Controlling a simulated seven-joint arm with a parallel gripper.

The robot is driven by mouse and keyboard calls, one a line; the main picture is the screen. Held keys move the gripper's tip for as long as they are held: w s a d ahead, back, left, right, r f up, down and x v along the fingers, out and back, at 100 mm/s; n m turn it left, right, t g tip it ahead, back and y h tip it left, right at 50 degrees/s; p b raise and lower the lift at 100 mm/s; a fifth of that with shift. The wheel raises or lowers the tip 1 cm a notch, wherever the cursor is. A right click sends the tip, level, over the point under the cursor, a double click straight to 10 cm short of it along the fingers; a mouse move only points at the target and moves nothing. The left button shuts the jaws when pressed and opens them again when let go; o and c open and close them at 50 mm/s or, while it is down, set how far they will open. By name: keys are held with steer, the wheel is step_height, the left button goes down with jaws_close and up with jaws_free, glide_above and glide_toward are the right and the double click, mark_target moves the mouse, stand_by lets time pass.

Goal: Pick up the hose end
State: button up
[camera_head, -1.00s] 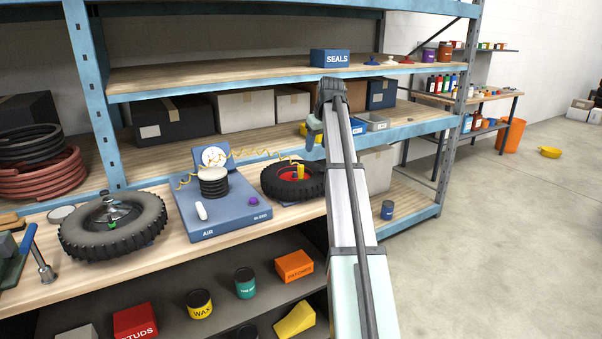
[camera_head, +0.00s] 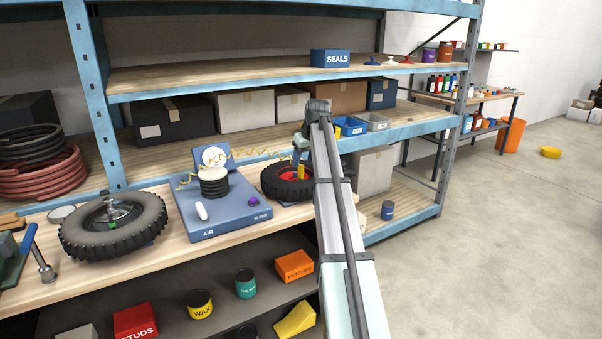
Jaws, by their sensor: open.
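A thin yellow coiled hose (camera_head: 247,153) runs from the white gauge on the blue AIR stand (camera_head: 222,222) toward the small black tyre (camera_head: 278,190) with a red hub. An upright yellow piece (camera_head: 300,172) stands at that tyre, where the hose leads; I cannot tell for sure that it is the hose end. My gripper (camera_head: 301,158) is open and points down in the picture just above this yellow piece. Its fingers are small and partly merge with the background, so contact cannot be told.
A larger tyre (camera_head: 113,226) lies left of the stand. Black rings (camera_head: 213,182) are stacked on the stand. Blue and grey bins (camera_head: 376,122) and a cardboard box (camera_head: 372,172) are right of my gripper. A shelf edge (camera_head: 250,92) runs above. A dark can (camera_head: 387,210) stands at right.

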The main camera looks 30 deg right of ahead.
mark_target(301, 165)
steer(key=x, duration=0.4)
steer(key=shift+w+f, duration=0.3)
jaws_close()
stand_by(0.3)
